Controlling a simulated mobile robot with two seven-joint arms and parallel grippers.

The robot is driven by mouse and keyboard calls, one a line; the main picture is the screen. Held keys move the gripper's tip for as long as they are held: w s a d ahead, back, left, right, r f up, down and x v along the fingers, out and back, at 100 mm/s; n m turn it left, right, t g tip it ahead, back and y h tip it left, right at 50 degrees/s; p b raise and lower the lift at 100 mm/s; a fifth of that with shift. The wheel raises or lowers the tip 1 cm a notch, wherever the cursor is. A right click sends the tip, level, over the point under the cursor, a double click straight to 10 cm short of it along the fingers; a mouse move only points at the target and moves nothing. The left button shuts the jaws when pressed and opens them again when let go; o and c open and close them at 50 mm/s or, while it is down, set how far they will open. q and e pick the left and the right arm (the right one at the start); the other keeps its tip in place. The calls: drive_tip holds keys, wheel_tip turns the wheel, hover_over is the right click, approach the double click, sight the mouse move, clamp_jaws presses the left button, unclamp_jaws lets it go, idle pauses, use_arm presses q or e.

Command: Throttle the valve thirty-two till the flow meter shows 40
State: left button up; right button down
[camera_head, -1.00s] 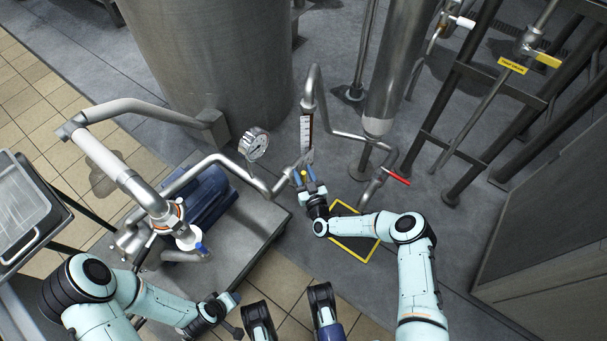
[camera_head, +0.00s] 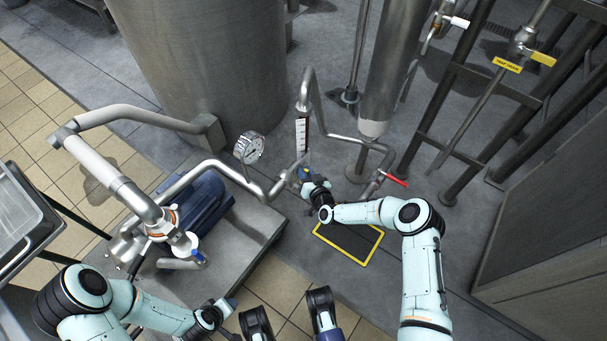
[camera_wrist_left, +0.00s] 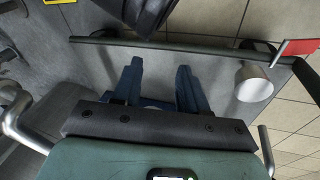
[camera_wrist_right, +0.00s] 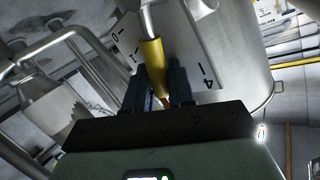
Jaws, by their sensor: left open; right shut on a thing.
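My right gripper (camera_head: 305,173) is shut on a yellow-sleeved valve lever (camera_wrist_right: 152,54), seen between its dark fingers in the right wrist view. A pale plate with numbers, including 1 and 4 (camera_wrist_right: 190,45), lies behind the lever. In the head view the gripper hides most of this valve, and I cannot read a thirty-two on it. A slim flow meter with a white scale (camera_head: 301,137) stands on the pipe just above the gripper; its reading is too small to tell. My left gripper (camera_head: 231,303) is open and empty, low in the head view, away from the valve.
A round dial gauge (camera_head: 249,147) stands left of the flow meter. A red-handled valve (camera_head: 396,180) is close to the right. A blue pump motor (camera_head: 197,207) sits on a plinth at left. A yellow-edged dark mat (camera_head: 347,240) lies below my right arm.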

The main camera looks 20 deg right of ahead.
drive_tip(key=c, duration=1.1)
unclamp_jaws()
drive_tip(key=shift+s+r, duration=0.15)
drive_tip(key=shift+s, duration=0.35)
use_arm(q)
drive_tip(key=s+d+r+g+h+p, duration=0.1)
drive_tip(key=s+d+r+p, duration=0.2)
drive_tip(key=s, duration=0.3)
drive_tip(key=shift+d+r+g+p, duration=0.15)
drive_tip(key=shift+r+g+p, duration=0.15)
drive_tip(key=shift+r+p, duration=0.45)
use_arm(e)
drive_tip(key=v, duration=1.2)
drive_tip(key=shift+s, duration=0.25)
use_arm(q)
drive_tip(key=shift+w+r, duration=0.1)
